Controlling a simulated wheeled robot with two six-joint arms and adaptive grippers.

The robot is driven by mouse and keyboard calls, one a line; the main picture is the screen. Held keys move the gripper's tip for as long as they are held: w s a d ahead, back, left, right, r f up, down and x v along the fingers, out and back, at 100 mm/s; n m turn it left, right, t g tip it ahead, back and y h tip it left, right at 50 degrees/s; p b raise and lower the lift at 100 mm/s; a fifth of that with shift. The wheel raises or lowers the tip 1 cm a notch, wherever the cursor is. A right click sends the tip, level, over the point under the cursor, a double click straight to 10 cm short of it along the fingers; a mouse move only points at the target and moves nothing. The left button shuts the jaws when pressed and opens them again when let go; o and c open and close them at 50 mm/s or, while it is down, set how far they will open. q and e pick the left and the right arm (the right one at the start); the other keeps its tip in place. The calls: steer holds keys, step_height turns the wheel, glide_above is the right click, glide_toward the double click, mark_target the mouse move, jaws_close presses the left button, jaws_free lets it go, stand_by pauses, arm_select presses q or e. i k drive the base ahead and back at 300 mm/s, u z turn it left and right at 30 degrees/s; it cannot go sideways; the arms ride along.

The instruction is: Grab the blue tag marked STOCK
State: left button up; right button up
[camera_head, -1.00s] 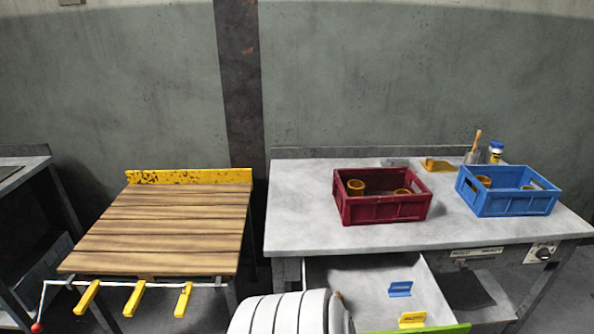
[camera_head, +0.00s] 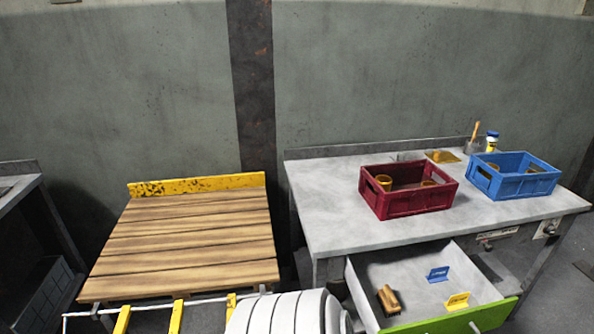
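A small blue tag (camera_head: 437,274) stands in the open drawer of the grey workbench, toward the drawer's right side. It bears a light marking too small for me to read. A yellow tag (camera_head: 457,301) stands in front of it, nearer the green drawer front (camera_head: 440,322). A brown wooden-looking object (camera_head: 388,300) lies in the drawer to the left of both tags. Neither of my grippers can be made out. A white, ringed part of my own body covers the bottom middle of the picture.
The grey benchtop (camera_head: 330,200) above the drawer carries a red crate (camera_head: 408,203) and a blue crate (camera_head: 513,184), with rust-coloured cups inside. A wood-slatted table (camera_head: 185,240) with a yellow back edge stands to the left. The drawer floor (camera_head: 385,268) is bare around the tags.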

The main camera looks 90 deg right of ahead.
mark_target(439, 273)
steer(key=z, duration=2.9)
